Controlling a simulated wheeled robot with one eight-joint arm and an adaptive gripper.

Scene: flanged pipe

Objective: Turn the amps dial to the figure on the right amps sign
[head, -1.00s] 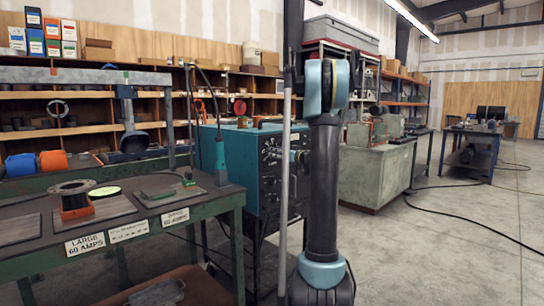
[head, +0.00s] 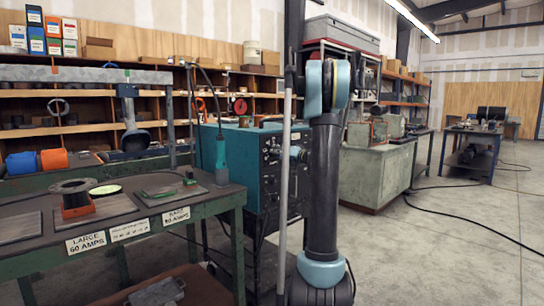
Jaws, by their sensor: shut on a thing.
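The teal welder cabinet (head: 232,150) stands right of the bench, its dark control panel (head: 270,185) facing right. The amps dial is hidden at the panel, behind the pole and my gripper. My gripper (head: 285,153) shows only in part, small and dark, against the panel; it is shut on the dial, with its fingertips not clearly visible. The right amps sign (head: 176,216) hangs on the bench's front edge; its figure is too blurred to read surely. The left sign (head: 86,242) reads "LARGE 60 AMPS".
A grey cabinet (head: 375,178) stands behind; floor at right is open, with cables.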

